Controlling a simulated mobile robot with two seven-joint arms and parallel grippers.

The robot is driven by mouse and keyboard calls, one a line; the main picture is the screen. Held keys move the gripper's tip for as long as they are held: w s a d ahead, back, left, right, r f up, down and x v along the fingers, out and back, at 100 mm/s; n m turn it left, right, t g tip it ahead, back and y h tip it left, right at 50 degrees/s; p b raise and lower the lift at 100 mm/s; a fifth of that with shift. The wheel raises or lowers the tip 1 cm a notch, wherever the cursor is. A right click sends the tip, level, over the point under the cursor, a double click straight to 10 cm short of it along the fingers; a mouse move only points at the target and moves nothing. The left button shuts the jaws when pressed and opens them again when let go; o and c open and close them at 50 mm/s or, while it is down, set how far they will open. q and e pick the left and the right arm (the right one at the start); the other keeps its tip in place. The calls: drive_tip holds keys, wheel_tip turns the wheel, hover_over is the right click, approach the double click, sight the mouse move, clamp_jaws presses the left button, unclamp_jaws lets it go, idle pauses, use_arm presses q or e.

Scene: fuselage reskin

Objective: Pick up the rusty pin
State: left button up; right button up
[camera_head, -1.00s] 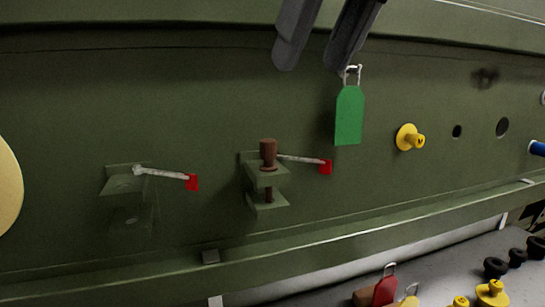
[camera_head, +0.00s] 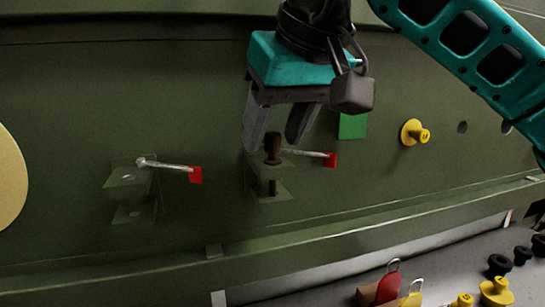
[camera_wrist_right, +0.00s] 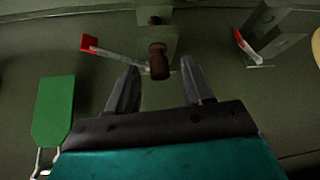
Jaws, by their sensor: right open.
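The rusty pin (camera_head: 272,150) stands upright through a green two-plate bracket (camera_head: 268,187) on the fuselage panel. A wire with a red tag (camera_head: 329,160) sticks out beside it to the right. My right gripper (camera_head: 271,140) comes from above and is open, with its fingertips around the level of the pin head. In the right wrist view, the pin (camera_wrist_right: 158,62) shows between the open fingers (camera_wrist_right: 160,78), slightly beyond the tips; I cannot tell if either finger touches it. My left gripper is not in view.
A second bracket (camera_head: 128,182) without a pin stands at the left, with its own red tag (camera_head: 196,175). A green tag (camera_head: 353,126) and a yellow plug (camera_head: 414,132) are to the right. A grey shelf below holds a red tag (camera_head: 388,288) and several plugs.

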drive_tip(key=shift+c, duration=0.2)
clamp_jaws()
idle(0.3)
drive_tip(key=shift+r, duration=0.1)
